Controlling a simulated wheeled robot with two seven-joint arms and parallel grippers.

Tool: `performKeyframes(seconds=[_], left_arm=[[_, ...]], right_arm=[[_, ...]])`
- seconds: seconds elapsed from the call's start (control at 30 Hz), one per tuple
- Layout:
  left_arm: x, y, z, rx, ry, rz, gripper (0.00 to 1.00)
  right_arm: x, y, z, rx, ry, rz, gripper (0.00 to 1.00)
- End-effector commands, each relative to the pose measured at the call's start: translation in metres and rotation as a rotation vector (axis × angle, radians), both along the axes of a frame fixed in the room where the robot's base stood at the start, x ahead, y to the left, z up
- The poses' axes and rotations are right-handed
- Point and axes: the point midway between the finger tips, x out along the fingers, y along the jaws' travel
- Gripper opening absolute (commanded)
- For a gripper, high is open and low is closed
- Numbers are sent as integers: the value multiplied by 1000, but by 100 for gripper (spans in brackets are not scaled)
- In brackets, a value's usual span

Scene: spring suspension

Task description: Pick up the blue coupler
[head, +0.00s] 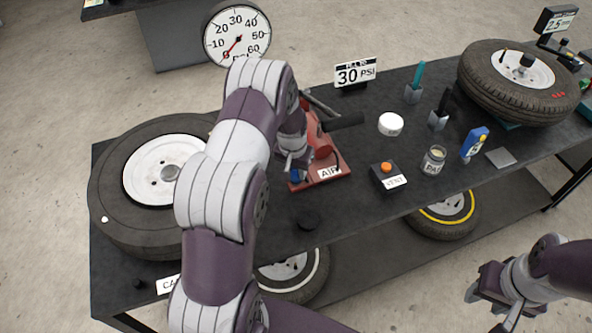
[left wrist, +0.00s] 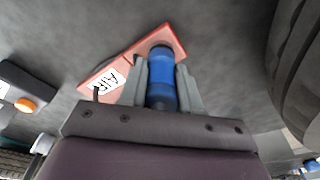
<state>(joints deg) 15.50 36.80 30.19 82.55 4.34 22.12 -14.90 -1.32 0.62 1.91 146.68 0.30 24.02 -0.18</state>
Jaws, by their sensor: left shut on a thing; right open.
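The blue coupler (head: 296,177) shows low beside my left gripper (head: 292,166) at the left edge of the red AIR base in the head view. In the left wrist view the coupler (left wrist: 161,75) stands between the two grey fingers, which are shut on it. Its far end overlaps the corner of the red AIR plate (left wrist: 172,38); I cannot tell whether it touches the plate. My left arm hides part of the bench near it. My right gripper (head: 490,290) is open and empty, off the front of the bench at the lower right.
A tyre (head: 110,205) lies at the bench's left end, partly behind my left arm. The red AIR base (head: 328,172) has a black-handled part. To its right are a VENT box (head: 390,176), a PASTE jar (head: 433,160), a white round tub (head: 391,123) and a blue tool (head: 474,142).

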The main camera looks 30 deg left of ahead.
Motion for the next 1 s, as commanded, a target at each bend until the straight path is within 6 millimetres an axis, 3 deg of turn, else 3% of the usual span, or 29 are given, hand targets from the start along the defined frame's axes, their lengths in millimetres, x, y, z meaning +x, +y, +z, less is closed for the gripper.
performKeyframes(seconds=[0.3,0.47,0.8,1.0], left_arm=[[-2,-3,32,1,-2,-1,0],[-26,-31,30,-1,0,-3,0],[-92,-109,30,0,-3,-7,0],[-113,-133,33,0,-1,-2,0]], right_arm=[[0,0,-15,0,0,0,43],[0,0,-25,0,0,0,43],[0,0,-47,0,0,0,43],[0,0,-51,0,0,0,43]])
